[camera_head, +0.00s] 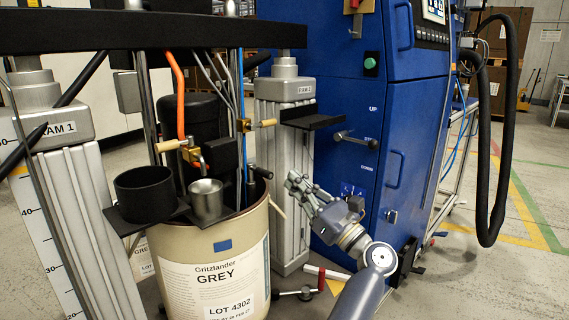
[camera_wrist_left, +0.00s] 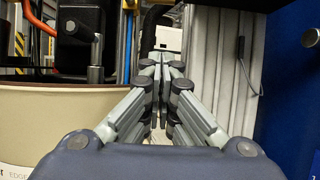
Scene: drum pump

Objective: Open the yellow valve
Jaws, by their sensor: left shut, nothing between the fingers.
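My left gripper (camera_head: 297,184) is shut and empty, right of the drum and in front of the ribbed grey column. In the left wrist view its fingertips (camera_wrist_left: 162,62) meet, with nothing between them. Two brass valves with yellowish handles show in the head view: one handle (camera_head: 171,145) above the black cup, the other (camera_head: 265,123) beside the grey column, above my gripper. I cannot tell which is the yellow valve. Both are apart from my gripper. No yellow handle shows clearly in the left wrist view. My right gripper is out of view.
The cream drum (camera_head: 214,262) stands at left, with a black cup (camera_head: 146,193) and metal cup (camera_head: 207,199) at its rim. The grey column (camera_head: 290,228) is close to my gripper. A blue cabinet (camera_head: 343,85) with a black lever (camera_head: 356,140) stands behind.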

